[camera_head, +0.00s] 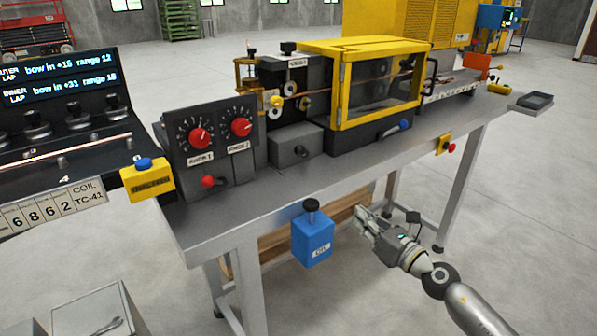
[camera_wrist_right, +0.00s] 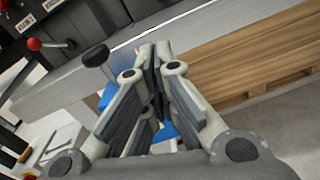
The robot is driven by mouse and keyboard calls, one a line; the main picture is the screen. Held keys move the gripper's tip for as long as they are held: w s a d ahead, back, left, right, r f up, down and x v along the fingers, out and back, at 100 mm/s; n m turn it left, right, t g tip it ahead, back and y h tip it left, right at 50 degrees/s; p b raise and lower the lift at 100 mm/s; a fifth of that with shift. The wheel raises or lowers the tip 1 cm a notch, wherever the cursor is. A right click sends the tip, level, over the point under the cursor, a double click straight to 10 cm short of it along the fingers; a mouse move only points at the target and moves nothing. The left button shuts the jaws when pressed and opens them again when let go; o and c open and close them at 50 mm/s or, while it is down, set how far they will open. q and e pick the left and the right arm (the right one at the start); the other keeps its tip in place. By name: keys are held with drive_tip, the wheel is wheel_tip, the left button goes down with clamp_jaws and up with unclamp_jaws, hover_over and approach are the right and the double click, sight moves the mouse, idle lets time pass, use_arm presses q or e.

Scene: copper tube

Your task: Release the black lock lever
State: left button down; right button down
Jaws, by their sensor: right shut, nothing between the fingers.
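My right gripper (camera_head: 362,214) is shut and empty, in the air in front of the bench, right of a blue box with a black knob (camera_head: 312,240). In the right wrist view its fingers (camera_wrist_right: 153,52) meet, with part of the blue box (camera_wrist_right: 106,92) behind them and the black knob (camera_wrist_right: 96,55) to their left. A black curved handle (camera_head: 431,75) stands at the right end of the yellow-framed machine guard (camera_head: 340,90). I cannot tell for certain which black part is the lock lever. My left gripper is not in view.
The grey bench (camera_head: 235,200) carries a box with red dials (camera_head: 199,138) and a small grey box (camera_head: 296,145). A yellow box with a red button (camera_head: 444,145) sits on its front edge. A wooden pallet (camera_head: 345,212) is under the bench.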

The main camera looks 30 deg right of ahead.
sight(305, 179)
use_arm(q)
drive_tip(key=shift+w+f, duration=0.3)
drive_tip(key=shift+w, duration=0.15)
use_arm(e)
drive_tip(key=r+n, duration=0.1)
drive_tip(key=a+r+n, duration=0.1)
drive_tip(key=r, duration=0.1)
drive_tip(key=shift+w+a+r+n+t+y, duration=0.3)
drive_tip(key=shift+r+n+y, duration=0.05)
drive_tip(key=shift+n+y, duration=0.05)
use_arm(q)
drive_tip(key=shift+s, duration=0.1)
